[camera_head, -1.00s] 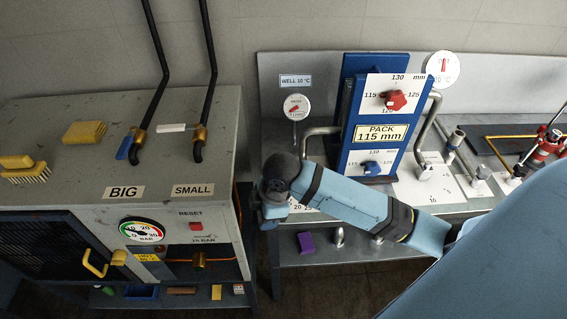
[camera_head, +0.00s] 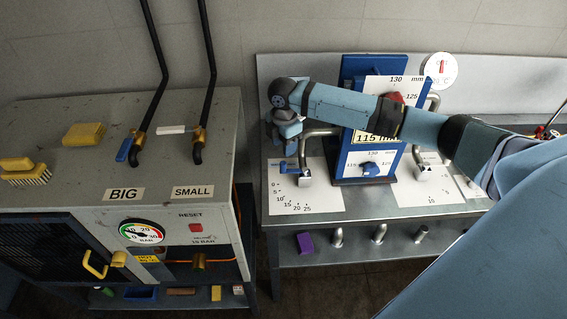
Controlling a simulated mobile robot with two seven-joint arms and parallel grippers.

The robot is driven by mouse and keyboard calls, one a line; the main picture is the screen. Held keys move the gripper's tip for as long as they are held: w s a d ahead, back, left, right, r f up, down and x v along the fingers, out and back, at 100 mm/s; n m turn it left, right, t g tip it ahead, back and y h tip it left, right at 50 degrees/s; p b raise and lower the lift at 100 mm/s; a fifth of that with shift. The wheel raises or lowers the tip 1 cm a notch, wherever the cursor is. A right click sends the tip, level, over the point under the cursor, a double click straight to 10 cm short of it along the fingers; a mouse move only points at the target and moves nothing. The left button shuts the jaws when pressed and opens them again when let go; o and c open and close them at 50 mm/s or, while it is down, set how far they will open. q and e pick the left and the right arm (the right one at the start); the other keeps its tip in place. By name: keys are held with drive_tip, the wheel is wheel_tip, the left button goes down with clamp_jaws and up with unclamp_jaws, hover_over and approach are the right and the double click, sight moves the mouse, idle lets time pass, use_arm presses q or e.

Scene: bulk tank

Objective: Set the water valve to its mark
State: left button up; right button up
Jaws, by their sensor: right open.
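A blue lever (camera_head: 291,167) sits on a metal valve above a white scale plate (camera_head: 318,201) marked 0 to 25 on the bench. I take it to be the water valve; a chosen mark on its scale is too small to tell. My right gripper (camera_head: 287,146) points down just above the lever, partly hidden by its own wrist. It is open, and I see nothing in it. Whether it touches the lever I cannot tell. My left gripper is not in view.
A blue post panel (camera_head: 341,150) with a red knob (camera_head: 395,97) and a blue knob (camera_head: 370,168) stands right of the gripper, partly behind my arm. A grey cabinet (camera_head: 60,211) with hoses stands at the left. The bench front (camera_head: 400,208) is clear.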

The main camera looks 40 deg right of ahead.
sight(284, 163)
wheel_tip(284, 163, down, 9)
drive_tip(key=shift+r+p, duration=0.1)
drive_tip(key=shift+p, duration=0.3)
clamp_jaws()
